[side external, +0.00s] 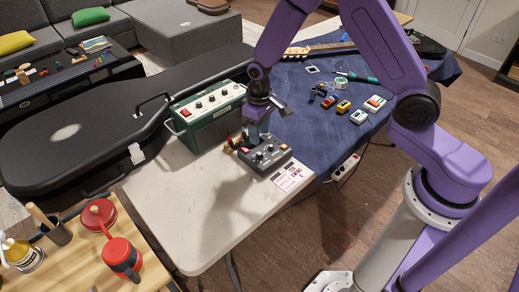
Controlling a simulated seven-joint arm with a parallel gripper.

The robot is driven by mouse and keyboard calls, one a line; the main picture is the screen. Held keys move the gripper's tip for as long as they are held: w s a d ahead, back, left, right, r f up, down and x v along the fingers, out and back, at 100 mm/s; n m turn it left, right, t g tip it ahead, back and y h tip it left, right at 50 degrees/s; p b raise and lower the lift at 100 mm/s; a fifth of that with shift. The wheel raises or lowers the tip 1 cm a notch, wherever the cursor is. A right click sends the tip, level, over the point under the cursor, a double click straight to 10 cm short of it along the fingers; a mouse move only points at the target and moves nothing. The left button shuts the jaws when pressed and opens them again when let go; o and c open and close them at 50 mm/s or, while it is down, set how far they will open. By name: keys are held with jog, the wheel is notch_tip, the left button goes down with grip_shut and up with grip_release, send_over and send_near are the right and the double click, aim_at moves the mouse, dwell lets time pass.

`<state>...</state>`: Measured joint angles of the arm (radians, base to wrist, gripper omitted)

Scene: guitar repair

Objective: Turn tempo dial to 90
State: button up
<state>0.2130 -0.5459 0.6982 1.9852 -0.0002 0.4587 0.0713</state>
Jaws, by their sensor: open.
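A dark grey box with small knobs on its top (270,163) sits on the table near its right side. Its labels are too small to read, so I cannot tell which knob is the tempo dial or where it points. My gripper (251,140) points down at the box's far left part, just above or at it. The jaws are open, with nothing visibly held. I cannot tell whether the fingers touch a knob, as the fingertips are small and partly blend with the box.
A green amplifier with knobs (208,114) stands behind the box. A printed card (292,177) lies at its front right. Small pedals (343,107) and tools rest on the blue cloth (315,138). A black guitar case (70,135) lies left. The pale table front (190,215) is clear.

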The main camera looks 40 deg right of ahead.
aim_at(259, 153)
notch_tip(259, 153, down, 8)
jog(key=shift+f, duration=0.1)
dwell(0.4)
grip_shut()
